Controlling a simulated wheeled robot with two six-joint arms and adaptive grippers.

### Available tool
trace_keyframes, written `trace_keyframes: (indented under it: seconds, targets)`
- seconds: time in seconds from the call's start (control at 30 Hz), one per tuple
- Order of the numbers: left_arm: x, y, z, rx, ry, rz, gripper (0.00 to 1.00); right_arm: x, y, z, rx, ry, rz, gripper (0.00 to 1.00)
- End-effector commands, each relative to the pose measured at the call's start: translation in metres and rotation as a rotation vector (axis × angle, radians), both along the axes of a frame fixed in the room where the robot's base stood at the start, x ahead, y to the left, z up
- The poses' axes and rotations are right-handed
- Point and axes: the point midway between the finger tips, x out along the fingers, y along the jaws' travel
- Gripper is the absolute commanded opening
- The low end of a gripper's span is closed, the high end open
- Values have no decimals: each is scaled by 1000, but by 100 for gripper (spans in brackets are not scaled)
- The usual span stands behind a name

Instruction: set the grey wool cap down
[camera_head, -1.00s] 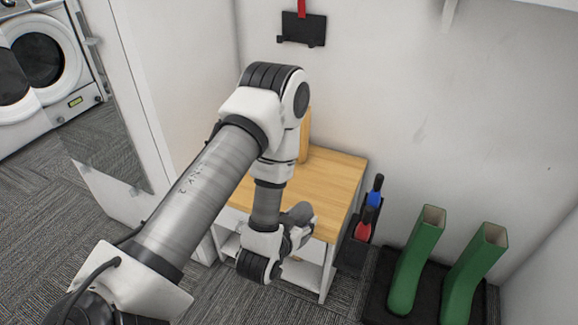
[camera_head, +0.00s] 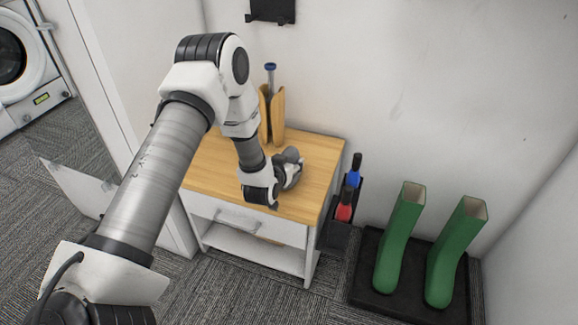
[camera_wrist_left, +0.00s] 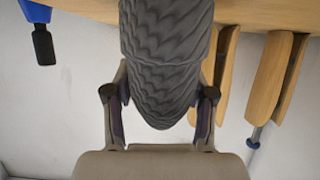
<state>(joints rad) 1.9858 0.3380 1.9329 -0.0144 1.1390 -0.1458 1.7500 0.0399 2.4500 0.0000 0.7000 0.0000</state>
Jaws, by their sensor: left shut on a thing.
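The grey wool cap (camera_wrist_left: 165,50) has a wavy knit and fills the middle of the left wrist view. My left gripper (camera_wrist_left: 161,100) is shut on it, one finger on each side. In the head view, my left gripper (camera_head: 284,176) is over the wooden top of a small white cabinet (camera_head: 312,155), near its right part. The grey cap (camera_head: 291,156) shows there only as a small rounded part beside the gripper. I cannot tell whether the cap touches the wood. My right gripper is not in view.
Upright wooden pieces (camera_head: 277,115) with a blue-topped rod stand at the back of the cabinet top. A dark holder (camera_head: 337,235) with red and blue handled items is on its right side. Green boots (camera_head: 401,240) stand on a black tray (camera_head: 370,285). The wall is close behind.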

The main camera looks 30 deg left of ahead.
Motion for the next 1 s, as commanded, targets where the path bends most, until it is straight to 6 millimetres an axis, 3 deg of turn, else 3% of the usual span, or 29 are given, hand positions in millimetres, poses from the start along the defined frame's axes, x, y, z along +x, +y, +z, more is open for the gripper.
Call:
trace_keyframes:
  seconds: [0.03,0.33,0.37,0.4,0.43,0.8,1.0]
  targets:
    - [0,0,-7,1,-2,0,20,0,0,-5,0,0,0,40]
    - [0,0,-9,0,-2,0,20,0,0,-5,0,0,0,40]
    - [0,0,-8,0,-2,0,62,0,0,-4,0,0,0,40]
    - [0,0,-8,0,-2,0,76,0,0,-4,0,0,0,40]
    - [0,0,-8,0,-2,0,80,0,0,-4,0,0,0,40]
    - [-2,-1,-3,0,-1,0,80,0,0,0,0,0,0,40]
    - [-36,-9,12,-1,2,0,80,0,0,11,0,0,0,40]
